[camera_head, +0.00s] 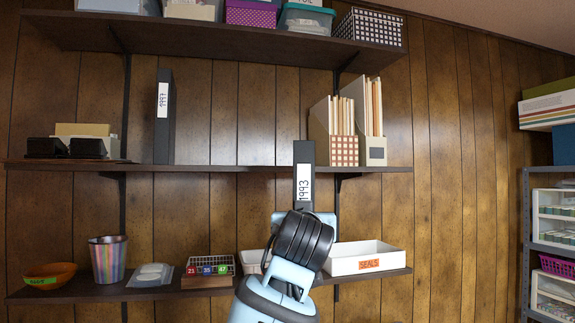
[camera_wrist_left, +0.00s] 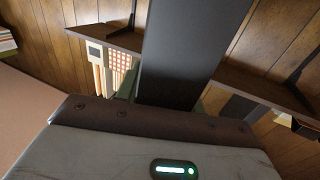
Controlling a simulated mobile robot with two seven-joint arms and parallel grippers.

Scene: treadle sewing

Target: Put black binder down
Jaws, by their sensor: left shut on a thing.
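A black binder (camera_head: 303,155) with a white 1993 label is upright in the head view. It overlaps the front edge of the middle shelf (camera_head: 230,169), and its lower part is in front of that edge. My left gripper (camera_head: 305,213) is shut on the binder near its lower end; its fingertips are mostly hidden behind my wrist. In the left wrist view the binder (camera_wrist_left: 188,45) is a dark slab rising from the gripper (camera_wrist_left: 150,112). Another black binder (camera_head: 164,118), labelled 1997, stands upright on the middle shelf to the left. My right gripper is not in view.
Magazine holders with papers (camera_head: 342,148) stand just right of the held binder. Between the 1997 binder and these holders the shelf is clear. The upper shelf (camera_head: 220,40) holds boxes. The lower shelf (camera_head: 150,291) holds a bowl, a cup and a white tray (camera_head: 362,258).

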